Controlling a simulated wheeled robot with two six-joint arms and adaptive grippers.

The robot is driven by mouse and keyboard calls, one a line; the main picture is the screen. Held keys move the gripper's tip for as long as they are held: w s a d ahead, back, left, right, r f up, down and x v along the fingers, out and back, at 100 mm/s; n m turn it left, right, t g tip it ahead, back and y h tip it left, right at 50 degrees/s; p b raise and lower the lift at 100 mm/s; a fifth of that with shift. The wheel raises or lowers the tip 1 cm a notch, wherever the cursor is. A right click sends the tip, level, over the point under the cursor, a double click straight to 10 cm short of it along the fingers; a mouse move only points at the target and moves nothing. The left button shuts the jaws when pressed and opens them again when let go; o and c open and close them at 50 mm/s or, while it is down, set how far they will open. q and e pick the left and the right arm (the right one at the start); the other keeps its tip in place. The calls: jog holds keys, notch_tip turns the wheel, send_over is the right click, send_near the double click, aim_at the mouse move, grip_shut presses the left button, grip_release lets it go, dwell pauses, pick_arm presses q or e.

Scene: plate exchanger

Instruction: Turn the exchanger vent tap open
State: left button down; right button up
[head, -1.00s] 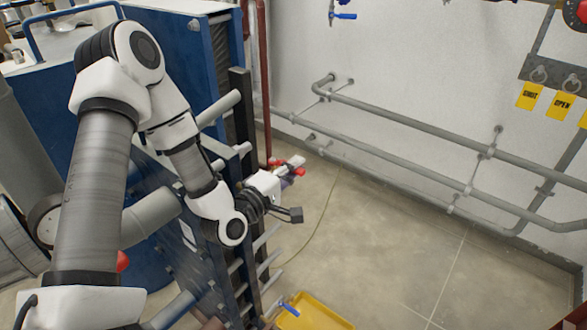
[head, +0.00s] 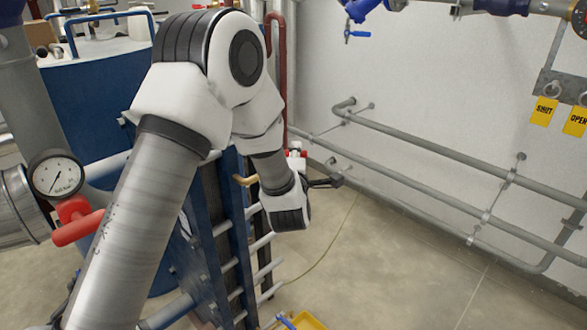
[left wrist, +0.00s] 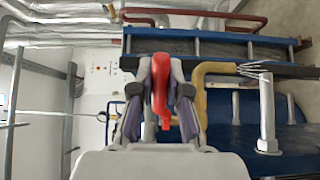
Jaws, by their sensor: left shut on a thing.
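A red tap lever (left wrist: 161,85), which looks like the exchanger vent tap's handle, stands between the two fingers of my left gripper (left wrist: 162,100) in the left wrist view. The fingers are closed on it from both sides. In the head view my left gripper (head: 308,170) is beyond the blue exchanger frame (head: 232,195), largely hidden behind my own wrist. Only a small red and white part shows above it. The tap's body is mostly hidden, so I cannot tell how far it is turned. My right gripper is not in view.
A yellow pipe (left wrist: 204,95) runs close beside the gripper. A pressure gauge (head: 57,176) and another red handle (head: 77,222) are at the left. Grey pipes (head: 430,178) run along the wall. The floor (head: 385,260) at right is clear; a yellow tray (head: 308,322) shows at the bottom.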

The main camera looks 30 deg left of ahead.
pick_arm(q)
jog(key=shift+w+a+f+n+g+y+b, duration=0.15)
jog(key=shift+w+n+g+y+b, duration=0.3)
jog(key=shift+n+g+y, duration=0.5)
jog(key=shift+w+a+n+g+y+b, duration=0.3)
jog(key=shift+a+n+g+y, duration=0.3)
jog(key=shift+n+g+y, duration=0.9)
jog(key=shift+w+a+n+g+y+b, duration=0.35)
jog(key=shift+a+n+g+y, duration=0.6)
jog(key=shift+g, duration=0.9)
jog(key=shift+w+a+n+g+y+b, duration=0.15)
jog(key=shift+w+a+n+g+y, duration=0.25)
jog(key=shift+n+g+y, duration=0.9)
jog(key=shift+r+n+g+h, duration=0.2)
jog(key=shift+n+g+h, duration=0.1)
jog(key=shift+g, duration=0.3)
jog(key=c, duration=1.1)
grip_release()
